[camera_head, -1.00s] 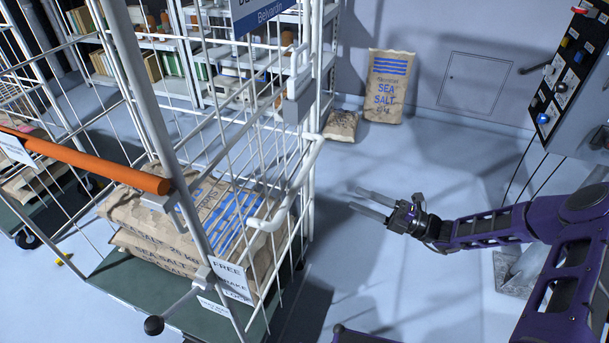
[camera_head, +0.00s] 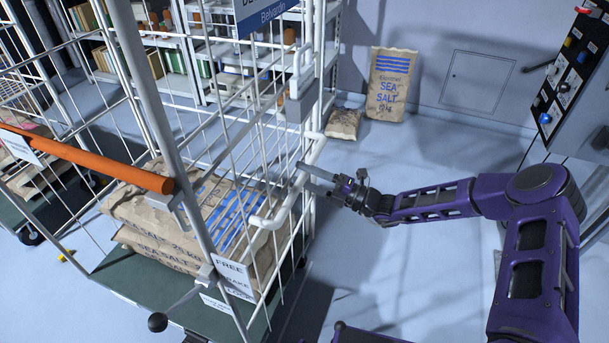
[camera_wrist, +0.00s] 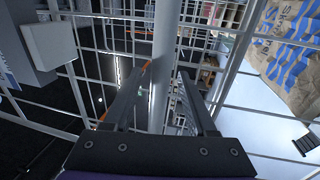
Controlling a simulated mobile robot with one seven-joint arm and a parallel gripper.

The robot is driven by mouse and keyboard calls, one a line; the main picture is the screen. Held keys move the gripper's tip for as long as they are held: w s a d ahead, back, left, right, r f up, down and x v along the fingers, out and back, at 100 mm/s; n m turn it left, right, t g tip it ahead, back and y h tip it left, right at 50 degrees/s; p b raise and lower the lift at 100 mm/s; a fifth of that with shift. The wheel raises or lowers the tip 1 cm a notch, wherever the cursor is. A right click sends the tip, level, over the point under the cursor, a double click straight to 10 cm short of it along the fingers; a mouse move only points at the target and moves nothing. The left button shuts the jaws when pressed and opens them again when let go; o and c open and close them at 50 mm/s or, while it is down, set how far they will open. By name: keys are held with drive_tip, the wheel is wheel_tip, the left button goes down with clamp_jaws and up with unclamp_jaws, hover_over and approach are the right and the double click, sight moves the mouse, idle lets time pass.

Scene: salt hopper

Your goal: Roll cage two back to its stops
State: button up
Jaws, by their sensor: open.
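A white wire roll cage (camera_head: 147,85) fills the left half of the head view, with stacked sea salt sacks (camera_head: 165,225) on its dark green base (camera_head: 135,283). I cannot read a number on it. A bent white tube handle (camera_head: 291,200) stands out from its right side. My gripper (camera_head: 303,176) is open at this handle. In the wrist view the gripper's fingers (camera_wrist: 166,72) lie either side of a white tube (camera_wrist: 164,35), apart from each other. Whether they touch it I cannot tell. A brake lever with a black knob (camera_head: 157,322) sits low by a FREE/BRAKE/LOCK label (camera_head: 234,278).
An orange bar (camera_head: 85,160) crosses the cage front. Another loaded cage (camera_head: 22,90) stands at the far left. Shelves (camera_head: 185,60) are behind. A sea salt sack (camera_head: 391,85) leans on the back wall beside a smaller one (camera_head: 343,124). A control panel (camera_head: 565,85) is at right. The middle floor is clear.

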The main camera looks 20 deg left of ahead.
clamp_jaws()
idle(1.4)
